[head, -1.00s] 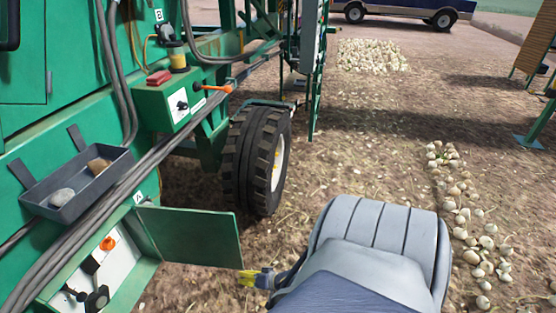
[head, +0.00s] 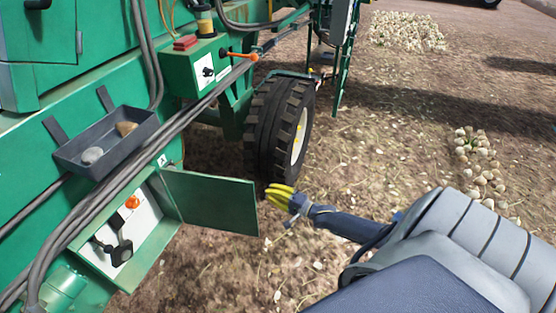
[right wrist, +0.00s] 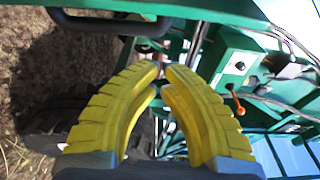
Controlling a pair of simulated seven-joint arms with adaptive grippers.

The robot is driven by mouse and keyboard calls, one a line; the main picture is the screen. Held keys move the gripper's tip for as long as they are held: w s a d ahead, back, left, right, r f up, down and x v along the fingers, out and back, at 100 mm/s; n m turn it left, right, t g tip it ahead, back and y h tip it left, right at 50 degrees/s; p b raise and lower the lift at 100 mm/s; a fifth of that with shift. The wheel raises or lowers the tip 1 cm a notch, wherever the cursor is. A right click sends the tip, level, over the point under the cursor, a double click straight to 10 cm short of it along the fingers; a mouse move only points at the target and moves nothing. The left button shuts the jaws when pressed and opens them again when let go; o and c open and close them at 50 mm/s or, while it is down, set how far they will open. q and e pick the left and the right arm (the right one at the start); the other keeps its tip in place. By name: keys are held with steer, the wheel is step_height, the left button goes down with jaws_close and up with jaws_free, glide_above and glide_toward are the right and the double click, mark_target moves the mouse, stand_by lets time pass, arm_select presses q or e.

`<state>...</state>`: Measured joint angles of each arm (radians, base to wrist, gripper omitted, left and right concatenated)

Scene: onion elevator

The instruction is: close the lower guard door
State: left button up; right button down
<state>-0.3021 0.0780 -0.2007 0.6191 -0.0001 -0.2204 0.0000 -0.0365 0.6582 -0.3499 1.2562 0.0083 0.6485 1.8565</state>
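The lower guard door (head: 212,203) is a flat green panel. It stands swung open to the right of its green box, marked A. Inside the box are a white panel (head: 146,215), an orange knob (head: 132,202) and black switches (head: 122,250). My right gripper (head: 277,195), with yellow fingers, is just right of the door's free edge and apparently apart from it. In the right wrist view its fingers (right wrist: 162,72) meet or nearly meet at the tips, with nothing seen between them. A green edge with a dark handle (right wrist: 110,24) crosses the top there. My left gripper is out of view.
A large black tyre (head: 279,130) stands behind the door. A grey tray (head: 106,158) with two stones hangs above the box. A green control box (head: 200,72) with an orange lever is higher up.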

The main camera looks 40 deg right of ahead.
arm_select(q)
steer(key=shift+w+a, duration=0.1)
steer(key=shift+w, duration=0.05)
arm_select(e)
steer(key=shift+w+a, duration=0.4)
steer(key=shift+a, duration=0.4)
steer(key=shift+w+a, duration=0.35)
steer(key=shift+a, duration=0.5)
steer(key=shift+w+a, duration=0.4)
steer(key=shift+a, duration=0.4)
